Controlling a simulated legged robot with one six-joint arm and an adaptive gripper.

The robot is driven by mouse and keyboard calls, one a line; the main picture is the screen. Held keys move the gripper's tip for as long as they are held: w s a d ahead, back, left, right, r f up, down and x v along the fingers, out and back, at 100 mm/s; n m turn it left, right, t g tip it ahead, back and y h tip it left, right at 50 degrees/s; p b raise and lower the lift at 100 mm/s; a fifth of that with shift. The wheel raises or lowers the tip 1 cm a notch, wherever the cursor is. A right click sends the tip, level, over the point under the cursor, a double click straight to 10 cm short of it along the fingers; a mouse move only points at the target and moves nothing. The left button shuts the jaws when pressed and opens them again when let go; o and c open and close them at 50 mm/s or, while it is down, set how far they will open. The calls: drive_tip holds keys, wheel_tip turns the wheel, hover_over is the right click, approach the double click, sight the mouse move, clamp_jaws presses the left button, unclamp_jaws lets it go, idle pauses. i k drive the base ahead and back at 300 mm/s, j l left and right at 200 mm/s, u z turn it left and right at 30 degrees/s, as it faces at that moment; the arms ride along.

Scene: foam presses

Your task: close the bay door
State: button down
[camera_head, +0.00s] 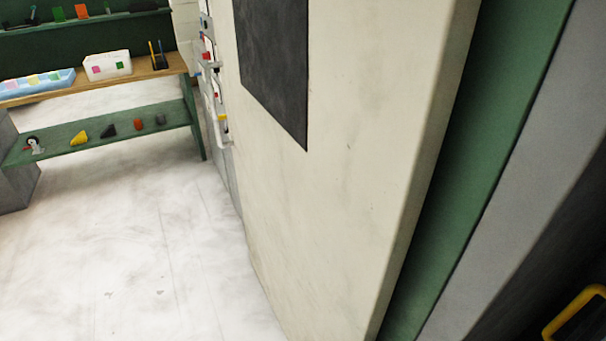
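A large cream-white panel (340,200), which looks like the bay door, fills the middle of the head view at close range. It has a dark grey rectangle (275,70) on its upper part. Its right edge stands beside a green upright surface (490,150), with a dark gap between them low down. I cannot tell how far the door stands open. No handle shows on the panel. My gripper is not in view.
A green and wooden workbench (110,82) with a white bin (107,66) and a blue tray (40,84) stands at the back left. Its lower shelf (85,135) holds small items. A yellow bar (575,315) shows at lower right. The pale floor (140,250) at left is clear.

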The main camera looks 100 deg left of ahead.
sight(338, 112)
drive_tip(key=u, duration=3.75)
drive_tip(key=i+j+u, duration=0.25)
drive_tip(key=i+u, duration=0.55)
drive_tip(key=i, duration=0.15)
drive_tip(key=i+j+z, duration=0.15)
drive_tip(key=i+z, duration=0.25)
drive_tip(key=i, duration=0.15)
drive_tip(key=i+j+z, duration=0.85)
drive_tip(key=i, duration=0.15)
